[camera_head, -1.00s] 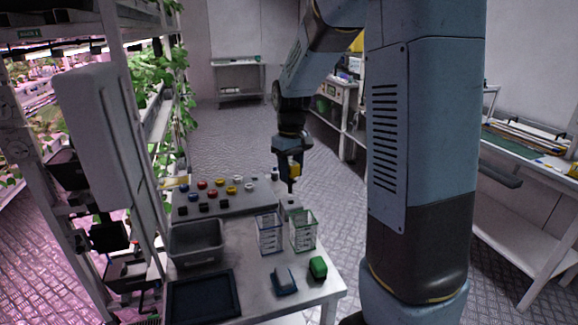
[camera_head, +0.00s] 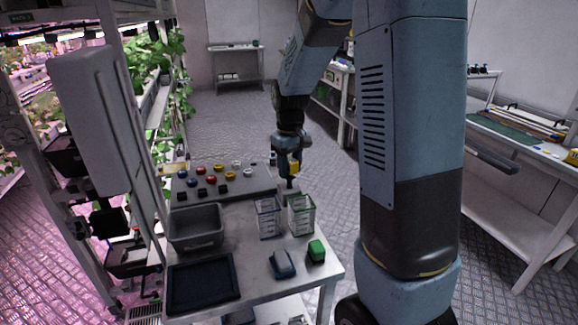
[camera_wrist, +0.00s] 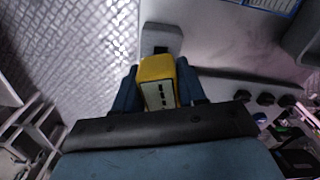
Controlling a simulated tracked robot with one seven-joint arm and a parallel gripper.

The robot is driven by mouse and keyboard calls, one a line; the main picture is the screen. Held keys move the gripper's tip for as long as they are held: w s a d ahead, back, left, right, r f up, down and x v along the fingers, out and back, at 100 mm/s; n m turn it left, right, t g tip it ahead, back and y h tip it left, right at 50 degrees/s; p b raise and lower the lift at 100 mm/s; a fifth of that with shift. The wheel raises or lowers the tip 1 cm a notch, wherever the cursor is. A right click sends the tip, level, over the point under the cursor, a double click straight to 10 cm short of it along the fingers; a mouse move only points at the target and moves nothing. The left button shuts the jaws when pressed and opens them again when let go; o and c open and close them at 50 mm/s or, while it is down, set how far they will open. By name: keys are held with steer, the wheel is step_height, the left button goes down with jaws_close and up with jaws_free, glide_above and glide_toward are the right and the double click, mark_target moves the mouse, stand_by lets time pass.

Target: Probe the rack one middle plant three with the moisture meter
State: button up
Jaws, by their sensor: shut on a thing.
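The moisture meter is a yellow block with a pale face. In the wrist view the meter (camera_wrist: 157,80) sits between the two blue fingers of my gripper (camera_wrist: 160,88), which is shut on it. In the head view the meter (camera_head: 294,167) shows as a small yellow patch at my gripper (camera_head: 289,172), at the far right corner of the bench. A pale holder with a dark slot (camera_wrist: 161,42) lies just beyond the meter in the wrist view. I cannot tell whether the meter touches it. The plant rack (camera_head: 150,110) with green leaves stands at the left; plant three cannot be singled out.
A side table (camera_head: 520,190) stands right. The aisle floor (camera_head: 225,120) is clear.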

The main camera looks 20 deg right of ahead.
steer(key=o, duration=1.2)
steer(key=shift+r, duration=0.1)
step_height(320, 180, up, 14)
steer(key=shift+f, duration=0.2)
steer(key=s+r+m+t, duration=0.1)
steer(key=s+t, duration=0.1)
steer(key=s, duration=0.6)
steer(key=s+r+m+t, duration=0.1)
steer(key=s, duration=0.7)
steer(key=s+r+m+t, duration=0.1)
steer(key=s+t, duration=0.1)
steer(key=s, duration=0.7)
steer(key=shift+r+m+t, duration=0.1)
steer(key=shift+m+t, duration=0.2)
